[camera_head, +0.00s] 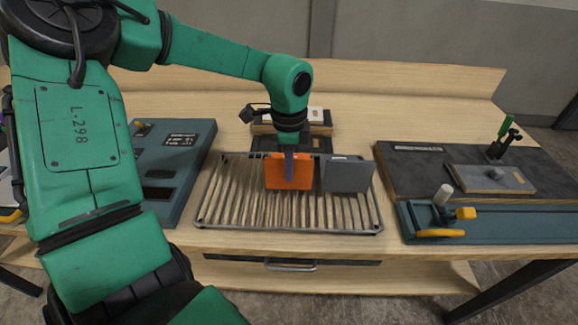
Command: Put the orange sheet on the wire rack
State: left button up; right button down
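The orange sheet (275,177) stands upright on the wire rack (225,210), in the rack's back half. My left gripper (289,170) reaches down over the sheet's top edge, with one finger lying against its front face. It appears shut on the sheet; the other finger is hidden behind it. The sheet's lower edge is at the level of the rack's wires, but I cannot tell whether it bears on them. My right gripper is not in view.
A grey sheet (347,175) stands upright on the rack just right of the orange one. A blue-grey panel (178,165) lies left of the rack. A dark board (420,168) and a blue tray with a yellow clamp (462,213) lie right. A drawer handle (290,265) shows below the front edge.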

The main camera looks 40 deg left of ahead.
pick_arm(q)
jog(key=o, duration=0.4)
jog(key=shift+r, duration=0.15)
notch_tip(320, 180, up, 12)
jog(key=shift+f+b, duration=0.1)
jog(key=shift+b, duration=0.6)
